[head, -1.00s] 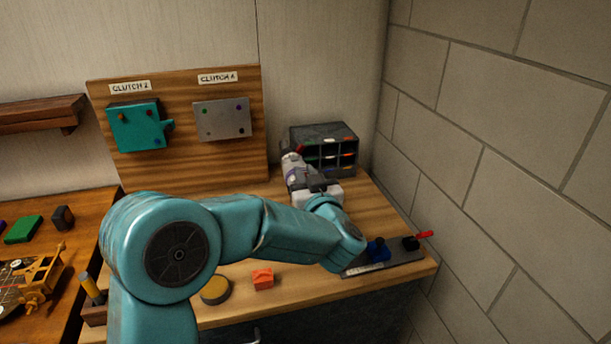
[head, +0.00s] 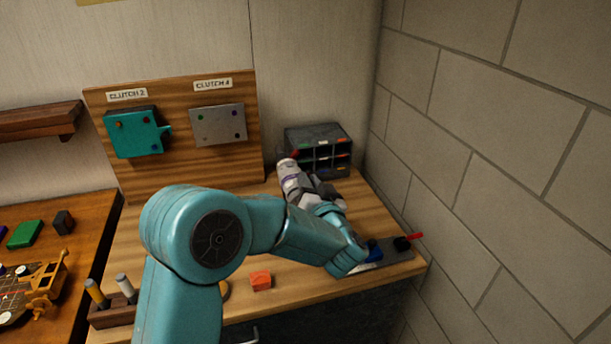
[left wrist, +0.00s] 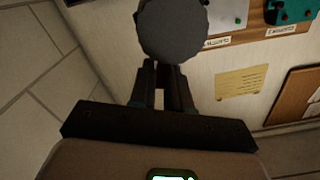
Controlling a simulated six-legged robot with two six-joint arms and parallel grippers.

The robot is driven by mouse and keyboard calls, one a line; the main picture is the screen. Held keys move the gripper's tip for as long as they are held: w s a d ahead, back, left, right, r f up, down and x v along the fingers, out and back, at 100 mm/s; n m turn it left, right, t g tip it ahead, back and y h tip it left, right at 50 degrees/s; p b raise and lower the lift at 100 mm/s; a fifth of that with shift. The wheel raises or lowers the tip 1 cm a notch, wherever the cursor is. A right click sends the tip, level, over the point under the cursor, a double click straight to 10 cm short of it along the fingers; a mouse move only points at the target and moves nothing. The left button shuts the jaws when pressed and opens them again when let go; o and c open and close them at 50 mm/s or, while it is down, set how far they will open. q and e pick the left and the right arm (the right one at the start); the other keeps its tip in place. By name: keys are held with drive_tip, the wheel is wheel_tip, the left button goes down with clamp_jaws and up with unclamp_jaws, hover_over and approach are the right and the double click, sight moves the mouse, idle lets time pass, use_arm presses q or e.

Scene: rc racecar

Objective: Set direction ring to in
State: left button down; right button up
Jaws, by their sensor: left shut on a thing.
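A pale grey and white cylindrical tool (head: 288,172) with a purple band and a red part near its top stands tilted at the back right of the bench. My left gripper (head: 314,186) is at its right side, partly hidden behind my arm. In the left wrist view the two fingers (left wrist: 165,82) are close together, shut on a dark grey round body (left wrist: 172,28), seemingly the same tool. I cannot make out a direction ring or its setting. My right gripper is in neither view.
A dark drawer organiser (head: 320,146) stands behind the tool. A wooden board (head: 180,180) with clutch plates is at the back. An orange block (head: 261,280), a holder (head: 112,312) and a switch strip (head: 398,258) with a red lever lie forward. A block wall (head: 500,160) closes the right.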

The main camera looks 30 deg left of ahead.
use_arm(q)
drive_tip(key=shift+w+d+f+m+p, duration=0.2)
drive_tip(key=shift+m+p, duration=0.15)
drive_tip(key=shift+m, duration=0.25)
drive_tip(key=c, duration=1.2)
unclamp_jaws()
drive_tip(key=shift+a, duration=0.1)
drive_tip(key=shift+o, duration=0.2)
drive_tip(key=b+v, duration=0.4)
drive_tip(key=v, duration=1.2)
